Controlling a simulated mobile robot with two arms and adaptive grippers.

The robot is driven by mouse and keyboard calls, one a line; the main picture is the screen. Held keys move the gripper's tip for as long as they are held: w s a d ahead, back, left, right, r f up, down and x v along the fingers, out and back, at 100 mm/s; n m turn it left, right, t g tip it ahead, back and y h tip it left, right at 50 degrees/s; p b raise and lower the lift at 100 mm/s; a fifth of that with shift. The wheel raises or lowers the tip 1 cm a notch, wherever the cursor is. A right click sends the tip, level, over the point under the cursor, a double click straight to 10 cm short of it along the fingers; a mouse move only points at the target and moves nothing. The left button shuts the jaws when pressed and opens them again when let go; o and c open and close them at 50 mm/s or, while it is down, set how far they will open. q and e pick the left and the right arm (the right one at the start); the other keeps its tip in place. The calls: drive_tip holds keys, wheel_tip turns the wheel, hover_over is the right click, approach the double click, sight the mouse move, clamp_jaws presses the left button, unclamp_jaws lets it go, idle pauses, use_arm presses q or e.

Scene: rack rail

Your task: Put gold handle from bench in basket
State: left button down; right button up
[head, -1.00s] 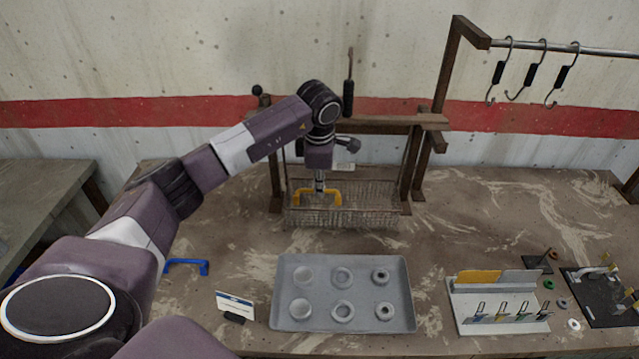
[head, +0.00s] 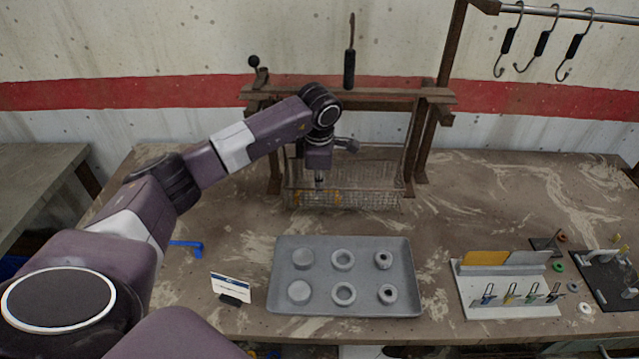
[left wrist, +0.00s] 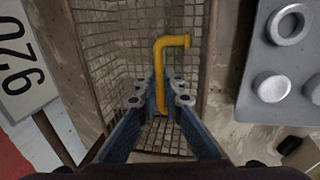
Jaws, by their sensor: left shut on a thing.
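The gold handle, a yellow bent bar, shows in the left wrist view (left wrist: 161,62) between my left gripper's fingers (left wrist: 160,96). The gripper is shut on it. The wire basket (head: 372,187) hangs under a wooden frame at the back of the bench (head: 225,215). In the head view, my left gripper (head: 319,184) reaches down into the basket, and yellow bits of the handle (head: 337,198) show through the front mesh. The mesh walls and floor surround it in the wrist view. I cannot tell whether it touches the floor. My right gripper is out of view.
A grey tray (head: 322,274) with several round parts stands in front of the basket. A small sign (head: 231,287) and a blue handle (head: 187,248) are to its left. A white key rack (head: 507,293) stands to the right, with hooks (head: 541,45) on a rail above.

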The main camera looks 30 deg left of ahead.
use_arm(q)
drive_tip(key=c, duration=2)
unclamp_jaws()
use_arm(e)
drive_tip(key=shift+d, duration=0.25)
use_arm(q)
drive_tip(key=shift+r, duration=0.15)
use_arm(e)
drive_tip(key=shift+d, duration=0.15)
use_arm(q)
drive_tip(key=r, duration=0.4)
drive_tip(key=s+r, duration=0.1)
drive_tip(key=r, duration=0.2)
drive_tip(key=s+d+r, duration=0.1)
drive_tip(key=r, duration=0.3)
drive_tip(key=shift+d+r, duration=0.1)
drive_tip(key=shift+r, duration=0.2)
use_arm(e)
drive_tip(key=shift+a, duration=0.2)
